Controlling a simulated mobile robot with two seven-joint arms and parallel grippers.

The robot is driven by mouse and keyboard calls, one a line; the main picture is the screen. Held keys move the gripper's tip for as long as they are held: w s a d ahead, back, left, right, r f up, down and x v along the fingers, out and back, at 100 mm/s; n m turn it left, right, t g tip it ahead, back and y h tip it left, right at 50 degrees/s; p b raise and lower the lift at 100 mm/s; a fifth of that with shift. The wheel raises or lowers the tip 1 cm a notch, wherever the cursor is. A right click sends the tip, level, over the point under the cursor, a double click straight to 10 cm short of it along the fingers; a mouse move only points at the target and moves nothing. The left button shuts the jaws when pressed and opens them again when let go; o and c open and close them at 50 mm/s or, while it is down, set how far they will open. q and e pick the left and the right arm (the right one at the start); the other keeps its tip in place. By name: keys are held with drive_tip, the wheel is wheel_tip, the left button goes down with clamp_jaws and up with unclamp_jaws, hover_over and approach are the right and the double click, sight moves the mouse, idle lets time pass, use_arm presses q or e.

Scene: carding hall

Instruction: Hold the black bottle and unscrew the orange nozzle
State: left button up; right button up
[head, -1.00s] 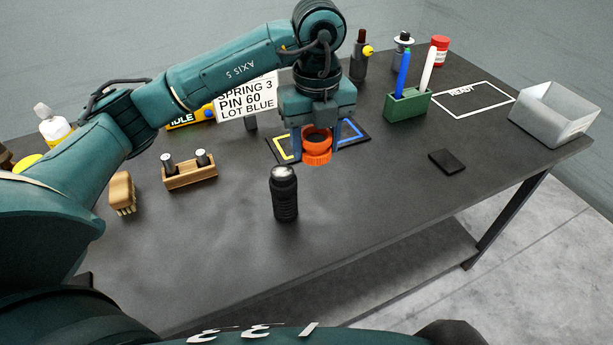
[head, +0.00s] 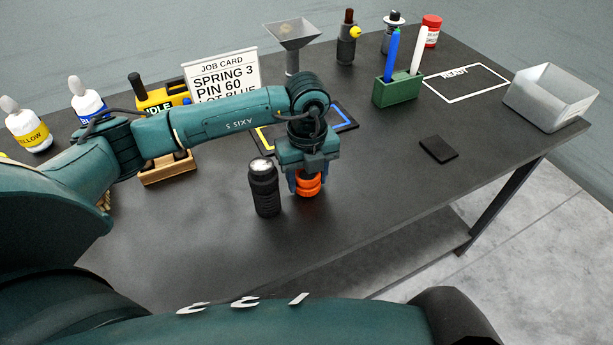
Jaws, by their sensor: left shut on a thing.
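The black bottle (head: 264,192) stands upright on the dark table, with a pale, shiny top where no nozzle sits. My left gripper (head: 308,182) points down just to the right of the bottle and is shut on the orange nozzle (head: 309,189). The nozzle is apart from the bottle and low, close to the tabletop. I cannot tell whether it touches the table. My right gripper is not in view.
A black mat with yellow and blue marks (head: 349,126) lies behind the gripper. A green pen holder (head: 397,92), a flat black block (head: 438,149) and a grey bin (head: 549,105) are to the right. The front right tabletop is clear.

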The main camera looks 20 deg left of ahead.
use_arm(q)
drive_tip(key=shift+f, duration=0.45)
drive_tip(key=shift+f, duration=0.2)
drive_tip(key=o, duration=1.1)
drive_tip(key=shift+r, duration=0.1)
